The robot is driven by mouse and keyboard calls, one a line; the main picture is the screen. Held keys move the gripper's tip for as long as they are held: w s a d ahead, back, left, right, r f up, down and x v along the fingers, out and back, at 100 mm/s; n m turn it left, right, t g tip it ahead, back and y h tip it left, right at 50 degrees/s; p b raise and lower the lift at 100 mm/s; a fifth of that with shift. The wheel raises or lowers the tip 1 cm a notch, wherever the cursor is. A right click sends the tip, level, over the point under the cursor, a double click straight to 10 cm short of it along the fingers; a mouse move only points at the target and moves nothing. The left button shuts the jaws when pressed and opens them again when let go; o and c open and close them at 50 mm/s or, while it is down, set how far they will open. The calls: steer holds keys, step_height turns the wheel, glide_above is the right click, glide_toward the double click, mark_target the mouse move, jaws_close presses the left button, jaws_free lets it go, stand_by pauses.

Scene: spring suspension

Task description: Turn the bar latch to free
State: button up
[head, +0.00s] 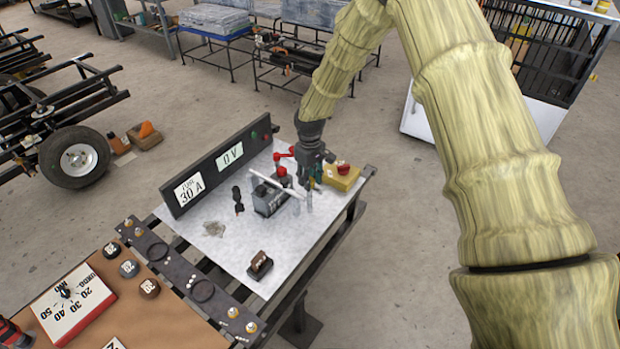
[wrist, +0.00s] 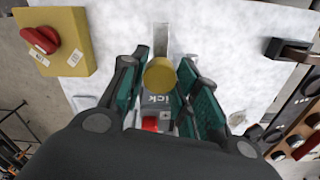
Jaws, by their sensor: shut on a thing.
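The bar latch shows in the head view as a pale bar (head: 268,181) lying slantwise over a dark grey block (head: 266,203) on the white-topped table (head: 235,250). In the wrist view a round brass-coloured knob (wrist: 160,75) sits between my green fingers, with a grey bar (wrist: 162,40) running out beyond it. My gripper (head: 311,185) is over the right end of the block, and in the wrist view its fingers (wrist: 162,78) are shut on the knob. The lower part of the block, with lettering, is partly hidden behind the fingers.
A yellow box with a red knob (head: 342,178) stands close to the right of my gripper. A dark panel (head: 213,165) reading 30 A and 0 V stands along the table's back left. A small brown-topped switch (head: 260,264) is near the front.

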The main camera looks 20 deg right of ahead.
steer(key=o, duration=1)
step_height(320, 180, up, 12)
stand_by(0.4)
steer(key=s+a+f+m+y, duration=0.1)
steer(key=s+a+f+m, duration=0.2)
steer(key=s+f, duration=2.1)
steer(key=s+d+f+m, duration=0.1)
steer(key=s+f, duration=0.1)
steer(key=s, duration=1)
steer(key=s+d+f+m+h, duration=0.1)
steer(key=s+d+f, duration=0.1)
steer(key=s, duration=1)
steer(key=shift+s+f, duration=0.2)
steer(key=shift+f, duration=0.5)
